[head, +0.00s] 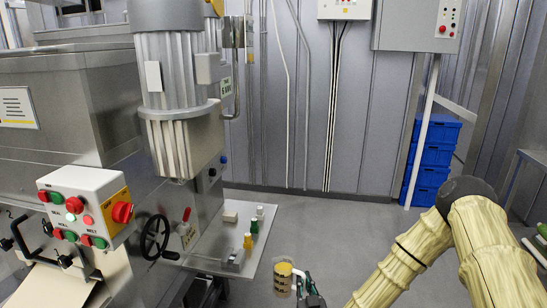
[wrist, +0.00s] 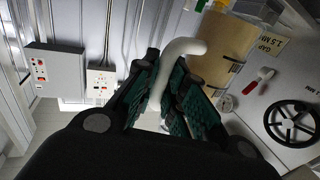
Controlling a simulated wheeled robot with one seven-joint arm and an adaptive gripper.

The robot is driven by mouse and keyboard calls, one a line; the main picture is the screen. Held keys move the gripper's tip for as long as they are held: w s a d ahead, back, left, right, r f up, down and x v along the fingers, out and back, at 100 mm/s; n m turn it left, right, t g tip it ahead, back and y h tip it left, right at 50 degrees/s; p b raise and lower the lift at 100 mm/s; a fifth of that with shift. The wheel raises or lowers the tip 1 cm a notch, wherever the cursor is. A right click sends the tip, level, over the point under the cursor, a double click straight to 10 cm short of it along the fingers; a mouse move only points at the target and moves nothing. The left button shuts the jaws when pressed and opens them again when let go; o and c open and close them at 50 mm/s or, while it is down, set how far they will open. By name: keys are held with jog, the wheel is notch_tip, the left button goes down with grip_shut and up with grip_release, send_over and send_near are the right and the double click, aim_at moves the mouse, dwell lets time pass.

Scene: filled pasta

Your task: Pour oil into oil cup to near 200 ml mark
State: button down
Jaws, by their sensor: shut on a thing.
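A yellow-brown cylindrical container (head: 283,276) with a dark band is beside my gripper (head: 309,289), low in the middle of the head view. The wrist view shows the container (wrist: 226,48) behind a white curved handle (wrist: 184,49). My gripper (wrist: 178,100) is shut on this handle with its green pads. I cannot tell whether this is the oil cup or the vessel with the oil. No 200 ml mark or oil level is readable. A small yellow bottle (head: 248,241) and a green bottle (head: 254,226) stand on the metal shelf (head: 222,238).
The machine with a control box (head: 85,207) and a black handwheel (head: 156,237) fills the left. The handwheel also shows in the wrist view (wrist: 292,124). Stacked blue crates (head: 431,160) stand at the back right. The grey floor between is clear.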

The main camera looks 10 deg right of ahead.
notch_tip(320, 180, up, 15)
jog(key=p, duration=1.3)
jog(key=shift+p, duration=0.4)
jog(key=shift+r, duration=0.15)
